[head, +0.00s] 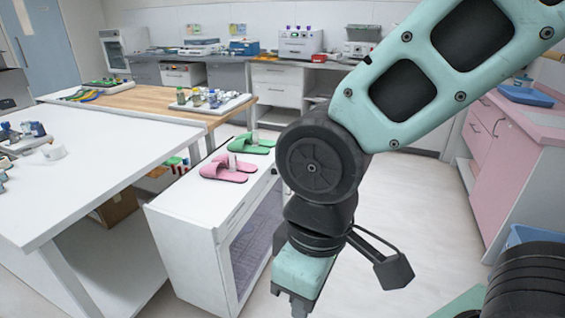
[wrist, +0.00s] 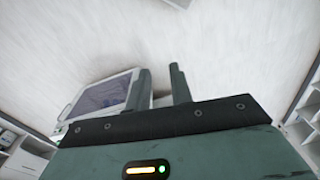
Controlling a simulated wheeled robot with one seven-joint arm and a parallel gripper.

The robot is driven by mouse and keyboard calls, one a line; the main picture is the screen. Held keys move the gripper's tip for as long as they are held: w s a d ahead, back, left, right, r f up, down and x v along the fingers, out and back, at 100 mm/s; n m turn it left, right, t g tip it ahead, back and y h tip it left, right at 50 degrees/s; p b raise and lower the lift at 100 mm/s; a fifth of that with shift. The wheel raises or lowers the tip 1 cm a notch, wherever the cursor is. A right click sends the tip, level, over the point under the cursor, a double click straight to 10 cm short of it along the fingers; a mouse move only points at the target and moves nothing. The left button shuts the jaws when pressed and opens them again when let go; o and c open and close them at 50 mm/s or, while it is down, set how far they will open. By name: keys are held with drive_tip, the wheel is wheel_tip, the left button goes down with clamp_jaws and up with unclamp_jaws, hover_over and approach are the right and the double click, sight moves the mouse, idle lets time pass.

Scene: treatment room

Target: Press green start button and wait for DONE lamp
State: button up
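The white cabinet (head: 185,240) with a glazed door stands left of my gripper in the head view. In the wrist view the cabinet (wrist: 72,112) shows its dark door window, partly behind my left finger. I cannot make out a green start button or a DONE lamp in either view. My gripper (head: 298,300) points down in front of the cabinet's door side, above the floor. In the wrist view my gripper (wrist: 162,75) has its two fingers apart with nothing between them.
Pink slippers (head: 228,174) and green slippers (head: 252,149) lie on the cabinet top. A white table (head: 90,170) stands left, a wooden-topped table (head: 150,100) behind it. A pink counter (head: 535,120) is at the right. The floor (head: 405,215) between is clear.

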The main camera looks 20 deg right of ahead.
clamp_jaws()
idle(1.4)
